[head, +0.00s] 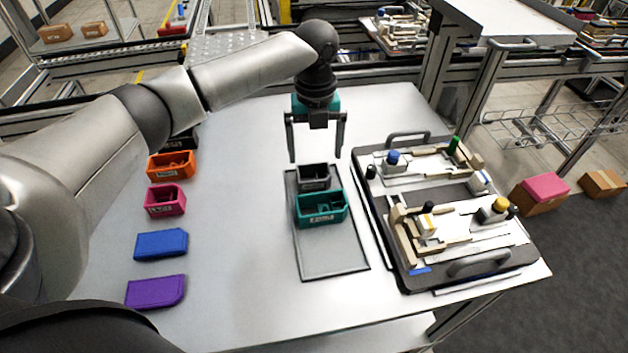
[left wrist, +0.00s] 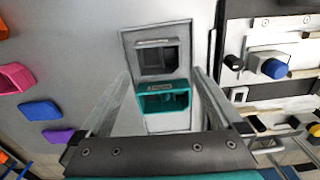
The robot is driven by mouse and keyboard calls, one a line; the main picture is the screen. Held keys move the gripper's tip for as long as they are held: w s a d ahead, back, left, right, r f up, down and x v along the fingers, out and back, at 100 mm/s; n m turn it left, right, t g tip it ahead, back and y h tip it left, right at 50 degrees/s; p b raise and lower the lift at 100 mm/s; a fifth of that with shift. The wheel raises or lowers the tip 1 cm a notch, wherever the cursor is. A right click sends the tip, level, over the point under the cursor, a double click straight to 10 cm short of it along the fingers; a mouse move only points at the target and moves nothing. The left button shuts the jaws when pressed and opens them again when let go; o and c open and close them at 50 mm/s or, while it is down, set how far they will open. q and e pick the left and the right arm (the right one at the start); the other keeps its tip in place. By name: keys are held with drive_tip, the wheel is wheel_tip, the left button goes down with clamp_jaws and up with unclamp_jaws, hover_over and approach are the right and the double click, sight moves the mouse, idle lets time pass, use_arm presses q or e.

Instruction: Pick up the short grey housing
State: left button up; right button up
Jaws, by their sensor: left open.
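The short grey housing (head: 315,177) is a small open-topped dark grey box at the far end of a flat grey mat (head: 333,259) on the table. It also shows in the left wrist view (left wrist: 158,44), upper middle. A teal housing (head: 320,210) stands close in front of it on the same mat. My left gripper (head: 316,158) is open and empty, pointing down, above and just behind the grey housing. In the left wrist view its two fingers (left wrist: 160,92) spread to either side of the teal housing. My right gripper is in neither view.
A dark pallet (head: 425,277) with fixtures, knobs and handles stands right of the mat. Orange (head: 171,165) and pink (head: 165,201) housings and blue (head: 161,244) and purple (head: 156,291) parts line the left side. The table between that row and the mat is clear.

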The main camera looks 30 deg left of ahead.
sight(314, 167)
use_arm(q)
drive_tip(key=shift+a+f+b, duration=0.15)
drive_tip(key=shift+f+b, duration=0.45)
drive_tip(key=shift+f, duration=2.1)
drive_tip(key=shift+c, duration=0.4)
drive_tip(key=shift+w, duration=0.1)
drive_tip(key=c, duration=1)
